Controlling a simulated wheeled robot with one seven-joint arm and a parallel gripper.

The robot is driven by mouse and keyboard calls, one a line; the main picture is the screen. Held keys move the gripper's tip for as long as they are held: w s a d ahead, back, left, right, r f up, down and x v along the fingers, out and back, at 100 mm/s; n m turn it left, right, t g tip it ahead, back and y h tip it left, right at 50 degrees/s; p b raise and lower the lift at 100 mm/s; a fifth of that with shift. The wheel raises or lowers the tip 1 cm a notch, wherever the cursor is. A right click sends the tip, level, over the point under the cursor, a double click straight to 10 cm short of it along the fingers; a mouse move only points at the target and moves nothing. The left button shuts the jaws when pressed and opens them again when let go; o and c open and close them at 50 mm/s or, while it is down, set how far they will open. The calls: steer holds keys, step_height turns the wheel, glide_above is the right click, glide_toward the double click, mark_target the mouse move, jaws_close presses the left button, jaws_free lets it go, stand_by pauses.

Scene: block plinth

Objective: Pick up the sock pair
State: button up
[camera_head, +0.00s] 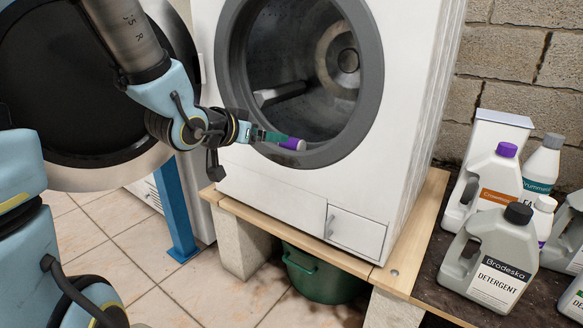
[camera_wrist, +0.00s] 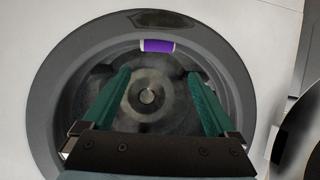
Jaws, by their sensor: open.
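The sock pair (camera_head: 291,144) is a small purple roll with pale ends. It lies at the lower front edge of the washing machine's (camera_head: 300,178) round opening. In the wrist view the sock pair (camera_wrist: 158,45) shows whole, just beyond the fingertips and centred between their lines. My gripper (camera_head: 272,137) is at the opening, with its green fingers close to the sock pair in the head view. In the wrist view my gripper (camera_wrist: 158,73) has its two fingers wide apart with nothing between them. The head view does not show clearly whether a finger touches the roll.
The machine's round door (camera_head: 95,160) stands open at the left behind my arm. The machine stands on a wooden plinth (camera_head: 290,238) with a green bucket (camera_head: 322,275) beneath. Several detergent bottles (camera_head: 490,260) stand on a dark surface at the right. The drum looks empty.

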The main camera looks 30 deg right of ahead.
mark_target(291, 139)
steer(key=shift+b+x, duration=1.6)
steer(key=shift+x, duration=3.95)
steer(key=shift+s+f, duration=0.15)
steer(key=shift+f, duration=0.05)
steer(key=shift+c, duration=0.2)
steer(key=c, duration=1)
